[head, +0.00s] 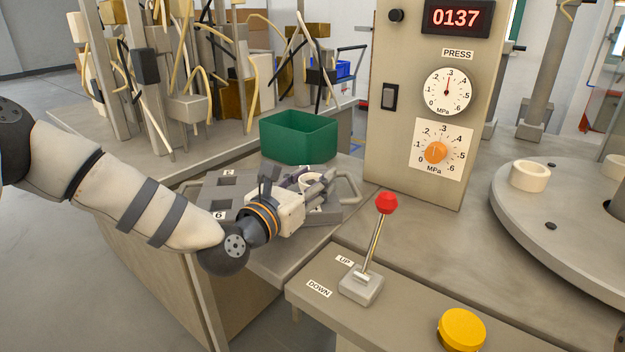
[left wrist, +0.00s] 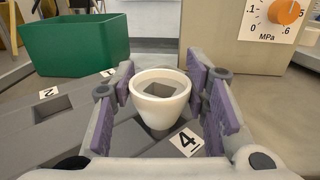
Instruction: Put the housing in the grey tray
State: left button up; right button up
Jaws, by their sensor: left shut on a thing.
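The housing (left wrist: 160,104) is a cream, cup-shaped piece with a wide round mouth. My left gripper (left wrist: 162,88) is shut on it, with purple-padded fingers on either side. In the head view the housing (head: 308,179) is partly hidden by my left gripper (head: 312,190). The grey tray (head: 205,198) there has square pockets and numbered labels, and my gripper covers part of it. My right gripper is not in view.
A green bin (head: 299,138) stands behind the tray. The press panel (head: 415,150) rises to the right. A red-knobbed lever (head: 376,235) and yellow button (head: 461,330) are in front. A cream ring-shaped piece (head: 530,177) sits on the round table (head: 560,222).

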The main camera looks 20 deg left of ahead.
pick_arm(q)
jog(key=shift+f, duration=0.1)
jog(key=o, duration=0.9)
jog(key=shift+o, duration=0.2)
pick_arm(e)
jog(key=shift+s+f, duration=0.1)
pick_arm(q)
jog(key=shift+r, duration=0.25)
jog(key=v, duration=1.2)
jog(key=shift+s+p, duration=0.1)
jog(key=shift+p, duration=0.25)
jog(key=shift+f, duration=0.1)
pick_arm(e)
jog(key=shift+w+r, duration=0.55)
